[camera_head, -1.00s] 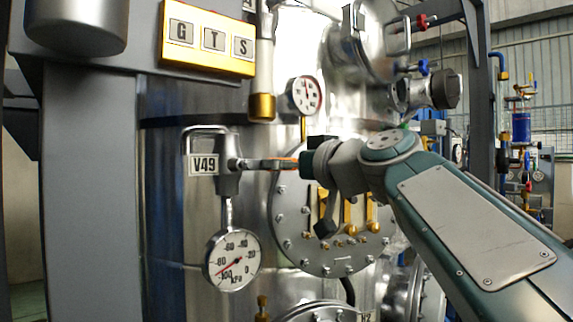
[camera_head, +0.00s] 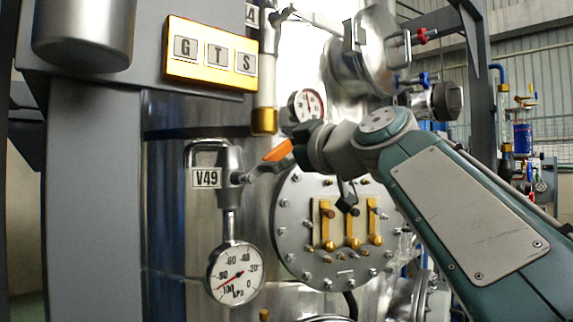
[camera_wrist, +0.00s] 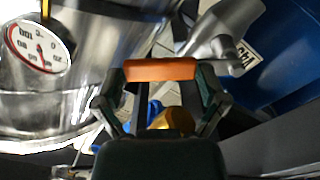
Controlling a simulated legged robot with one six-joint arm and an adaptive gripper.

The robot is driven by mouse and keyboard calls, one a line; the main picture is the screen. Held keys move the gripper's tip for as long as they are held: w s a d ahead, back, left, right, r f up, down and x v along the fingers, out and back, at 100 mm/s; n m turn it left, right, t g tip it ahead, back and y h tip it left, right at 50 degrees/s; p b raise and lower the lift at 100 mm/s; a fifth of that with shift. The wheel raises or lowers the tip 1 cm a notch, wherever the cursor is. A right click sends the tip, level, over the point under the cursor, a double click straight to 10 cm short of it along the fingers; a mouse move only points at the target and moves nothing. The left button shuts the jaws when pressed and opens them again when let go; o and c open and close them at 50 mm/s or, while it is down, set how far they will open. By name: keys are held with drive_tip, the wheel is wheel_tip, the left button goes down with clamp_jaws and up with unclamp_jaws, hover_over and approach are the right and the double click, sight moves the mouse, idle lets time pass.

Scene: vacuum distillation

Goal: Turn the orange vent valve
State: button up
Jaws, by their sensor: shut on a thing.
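The orange vent valve handle (camera_head: 278,151) extends right and upward from the grey valve body labelled V49 (camera_head: 231,180). In the wrist view the orange handle (camera_wrist: 160,70) lies across the jaws. My gripper (camera_head: 300,146) is shut on the handle's outer end, coming from the right. It also shows in the wrist view (camera_wrist: 160,82), with a finger on each side. Its fingertips are partly hidden in the head view.
A pressure gauge (camera_head: 236,273) hangs below the valve, and a smaller gauge (camera_head: 307,104) sits behind my wrist. A bolted flange (camera_head: 297,235) with brass fittings lies below my gripper. A yellow GTS sign (camera_head: 211,52) and a brass-tipped pipe (camera_head: 265,120) are above.

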drive_tip(key=shift+s+a+r+n, duration=0.4)
drive_tip(key=shift+a+n, duration=0.3)
drive_tip(key=shift+n, duration=0.85)
drive_tip(key=shift+s+a+r+n, duration=0.4)
drive_tip(key=shift+a+n, duration=0.25)
drive_tip(key=shift+n, duration=0.95)
drive_tip(key=shift+s+a+r+n, duration=0.4)
drive_tip(key=shift+a+n, duration=0.3)
drive_tip(key=shift+n, duration=0.85)
drive_tip(key=shift+s+f, duration=0.1)
